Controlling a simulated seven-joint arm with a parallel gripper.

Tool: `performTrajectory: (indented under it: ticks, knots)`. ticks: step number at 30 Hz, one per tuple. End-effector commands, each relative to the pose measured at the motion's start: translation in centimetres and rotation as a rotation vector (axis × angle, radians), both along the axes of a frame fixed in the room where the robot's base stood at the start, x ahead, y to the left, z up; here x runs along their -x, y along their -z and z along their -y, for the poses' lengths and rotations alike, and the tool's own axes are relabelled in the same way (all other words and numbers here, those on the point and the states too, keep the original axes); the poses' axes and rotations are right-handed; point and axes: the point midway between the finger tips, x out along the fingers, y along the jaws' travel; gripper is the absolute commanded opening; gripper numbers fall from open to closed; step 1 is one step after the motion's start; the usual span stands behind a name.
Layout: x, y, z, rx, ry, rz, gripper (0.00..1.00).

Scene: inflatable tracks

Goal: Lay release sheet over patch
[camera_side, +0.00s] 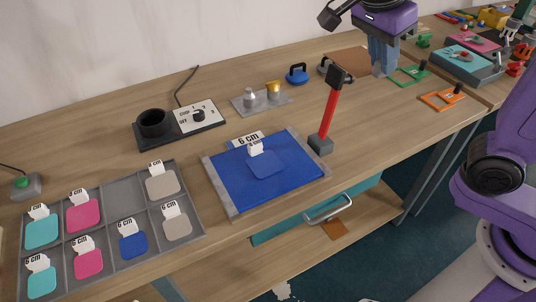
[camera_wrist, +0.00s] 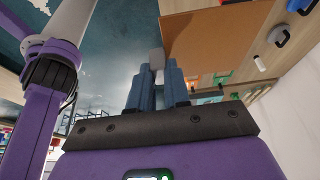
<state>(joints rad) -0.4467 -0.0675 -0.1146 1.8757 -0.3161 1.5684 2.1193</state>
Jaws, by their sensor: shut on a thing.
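A blue rounded patch (camera_side: 267,166) with a white tag lies on the blue fabric panel (camera_side: 230,185), near its middle. A flat brown sheet (camera_side: 352,60), which looks like the release sheet, is at the back of the bench, beside and partly behind my gripper (camera_side: 381,72). In the wrist view the brown sheet (camera_wrist: 215,38) reaches to the fingertips. My gripper (camera_wrist: 158,75) is shut on a small grey tab (camera_wrist: 156,58) at the sheet's edge. Whether the sheet touches the bench is unclear.
A red-handled tool with a black head (camera_side: 328,115) stands upright at the panel's right corner. A black heater-like unit (camera_side: 180,122) sits behind left. A grey tray (camera_side: 110,215) of tagged patches is at left. Orange (camera_side: 442,97) and green frames lie right.

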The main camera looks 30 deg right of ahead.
Motion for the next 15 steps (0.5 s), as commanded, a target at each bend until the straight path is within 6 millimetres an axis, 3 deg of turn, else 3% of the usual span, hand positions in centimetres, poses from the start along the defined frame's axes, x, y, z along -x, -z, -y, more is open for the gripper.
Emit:
performTrajectory:
  ticks: [1, 6, 13, 15]
  knots:
    - [0.7, 0.0, -1.7, 0.003, -0.008, -0.002, 0.00]
    - [2.7, -0.1, -5.6, 0.013, -0.007, -0.002, 0.00]
    - [5.2, -0.1, -9.3, 0.027, -0.008, 0.001, 0.00]
    - [5.2, 1.3, -9.1, 0.031, -0.002, -0.002, 0.00]
